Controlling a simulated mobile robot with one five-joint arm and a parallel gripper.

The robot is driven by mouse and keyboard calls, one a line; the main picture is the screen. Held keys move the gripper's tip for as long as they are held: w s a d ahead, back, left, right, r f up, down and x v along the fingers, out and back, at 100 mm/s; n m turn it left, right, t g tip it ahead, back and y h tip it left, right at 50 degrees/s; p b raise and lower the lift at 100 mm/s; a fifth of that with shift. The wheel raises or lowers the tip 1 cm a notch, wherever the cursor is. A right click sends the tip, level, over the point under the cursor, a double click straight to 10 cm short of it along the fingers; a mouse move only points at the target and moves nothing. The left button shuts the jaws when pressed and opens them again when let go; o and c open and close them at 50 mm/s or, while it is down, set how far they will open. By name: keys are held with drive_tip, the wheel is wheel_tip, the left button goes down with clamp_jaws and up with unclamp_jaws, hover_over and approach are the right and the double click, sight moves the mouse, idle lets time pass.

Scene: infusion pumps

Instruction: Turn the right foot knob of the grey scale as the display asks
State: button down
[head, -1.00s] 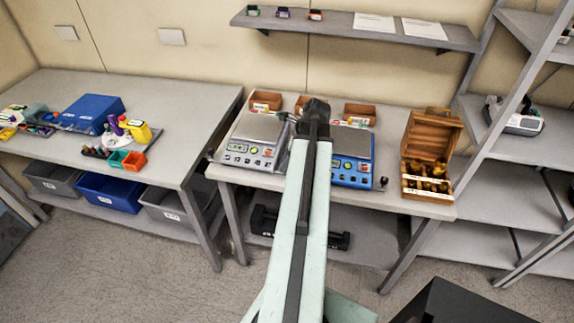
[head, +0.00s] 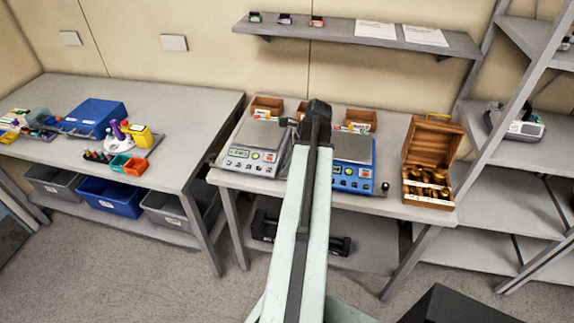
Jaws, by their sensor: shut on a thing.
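The grey scale (head: 238,153) stands on the left part of the middle bench, with a bare weighing plate and a small display, too small to read. Its right foot knob is hidden behind my arm. My gripper (head: 288,123) is at the right side of the grey scale, and only a small part shows left of my dark wrist. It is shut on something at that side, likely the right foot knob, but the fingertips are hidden. A blue scale (head: 352,178) stands just right of my arm, with a dark foot knob (head: 385,187) at its right front corner.
Wooden trays (head: 360,119) stand behind the scales. An open wooden box of brass weights (head: 428,148) stands at the bench's right. The left bench (head: 190,125) holds a blue case (head: 95,119) and small bottles. A shelf (head: 350,36) hangs above.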

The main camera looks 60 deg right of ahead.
drive_tip(key=n, duration=0.2)
drive_tip(key=n+g+y, duration=0.1)
drive_tip(key=n, duration=0.2)
drive_tip(key=shift+w+d+n+g, duration=0.15)
drive_tip(key=shift+d+n+g, duration=0.15)
drive_tip(key=shift+g, duration=0.1)
idle(0.4)
drive_tip(key=c, duration=1.2)
unclamp_jaws()
drive_tip(key=shift+a, duration=0.1)
drive_tip(key=p+v, duration=0.7)
drive_tip(key=v, duration=0.1)
drive_tip(key=shift+f, duration=0.1)
drive_tip(key=shift+w+n, duration=0.15)
drive_tip(key=shift+n, duration=0.15)
